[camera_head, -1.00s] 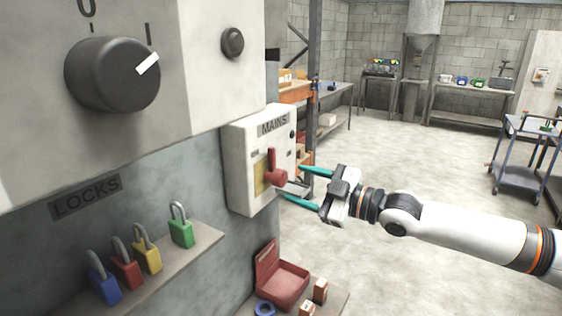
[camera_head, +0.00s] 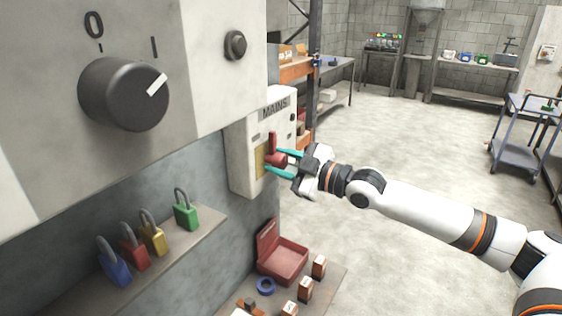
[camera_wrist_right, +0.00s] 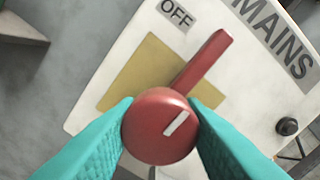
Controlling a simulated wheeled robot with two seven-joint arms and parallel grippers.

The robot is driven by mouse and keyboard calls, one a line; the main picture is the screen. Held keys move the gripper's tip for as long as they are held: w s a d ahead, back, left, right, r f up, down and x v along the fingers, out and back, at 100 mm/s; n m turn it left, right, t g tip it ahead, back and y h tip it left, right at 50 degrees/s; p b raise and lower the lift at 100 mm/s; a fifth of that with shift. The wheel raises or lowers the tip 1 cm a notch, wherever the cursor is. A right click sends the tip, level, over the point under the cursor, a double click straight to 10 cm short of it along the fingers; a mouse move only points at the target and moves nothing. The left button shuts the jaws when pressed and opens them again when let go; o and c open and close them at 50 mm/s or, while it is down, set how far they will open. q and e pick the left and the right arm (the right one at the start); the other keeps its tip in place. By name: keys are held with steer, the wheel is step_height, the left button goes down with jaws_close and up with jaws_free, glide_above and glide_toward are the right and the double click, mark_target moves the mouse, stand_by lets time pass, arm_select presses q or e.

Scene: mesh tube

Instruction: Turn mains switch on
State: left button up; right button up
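The mains switch box (camera_head: 240,150) is a white box on the wall, labelled MAINS. Its red switch handle (camera_head: 273,142) has a round hub and a lever that points up in the head view. In the right wrist view, the handle (camera_wrist_right: 160,128) lies over a yellow plate (camera_wrist_right: 143,68), its lever slanting up and right, with an OFF label (camera_wrist_right: 175,13) above. My right gripper (camera_head: 275,160) has its teal fingers on both sides of the hub, apparently touching it. The fingers partly hide the hub's sides. My left gripper is not in view.
A large black dial (camera_head: 125,93) is on the panel at the left. Several padlocks stand on a ledge (camera_head: 190,235) below. A red open case (camera_head: 283,258) and small boxes lie on a lower shelf.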

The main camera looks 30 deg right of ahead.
steer(key=shift+c, duration=1.1)
steer(key=shift+m, duration=0.3)
steer(key=m+p, duration=0.1)
steer(key=m, duration=0.1)
steer(key=shift+m, duration=0.4)
steer(key=m+p, duration=0.1)
steer(key=m, duration=0.2)
steer(key=shift+m, duration=0.3)
steer(key=m, duration=0.5)
steer(key=shift+p, duration=0.3)
steer(key=m, duration=0.5)
steer(key=shift+m+p, duration=0.4)
